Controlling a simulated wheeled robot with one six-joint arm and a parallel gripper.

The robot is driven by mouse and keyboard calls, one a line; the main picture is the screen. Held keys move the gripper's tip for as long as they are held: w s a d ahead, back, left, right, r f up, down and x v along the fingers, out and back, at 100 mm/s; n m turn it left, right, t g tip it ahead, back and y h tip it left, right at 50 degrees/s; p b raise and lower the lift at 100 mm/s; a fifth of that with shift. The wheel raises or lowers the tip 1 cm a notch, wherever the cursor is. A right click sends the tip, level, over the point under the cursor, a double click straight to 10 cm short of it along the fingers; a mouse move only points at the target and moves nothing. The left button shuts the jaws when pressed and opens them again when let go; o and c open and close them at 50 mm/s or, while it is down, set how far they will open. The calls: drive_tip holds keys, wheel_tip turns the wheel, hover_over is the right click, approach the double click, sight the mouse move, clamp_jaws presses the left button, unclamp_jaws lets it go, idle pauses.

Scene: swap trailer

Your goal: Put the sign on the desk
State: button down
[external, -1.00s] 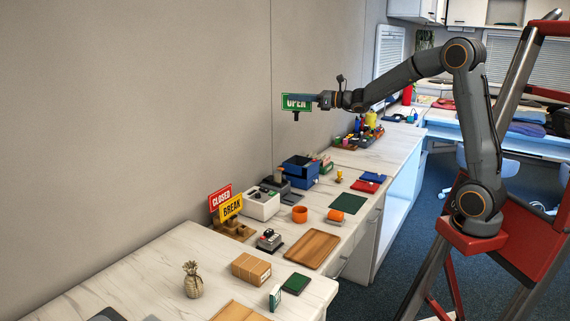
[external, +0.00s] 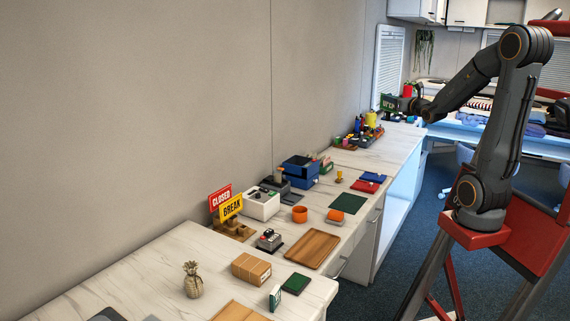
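The green OPEN sign (external: 388,103) is at the far end of the long desk, held up by my gripper (external: 400,104). My gripper looks shut on it, though the fingers are small and partly hidden. The sign is in the air above the far end of the white marble-topped desk (external: 375,157). A red CLOSED sign (external: 221,198) and a yellow BREAK sign (external: 231,207) stand in a wooden holder (external: 238,231) near the wall.
Several bottles and small coloured items (external: 362,134) crowd the desk's far part. The back table (external: 490,130) carries folded clothes.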

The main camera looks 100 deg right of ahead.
idle(0.3)
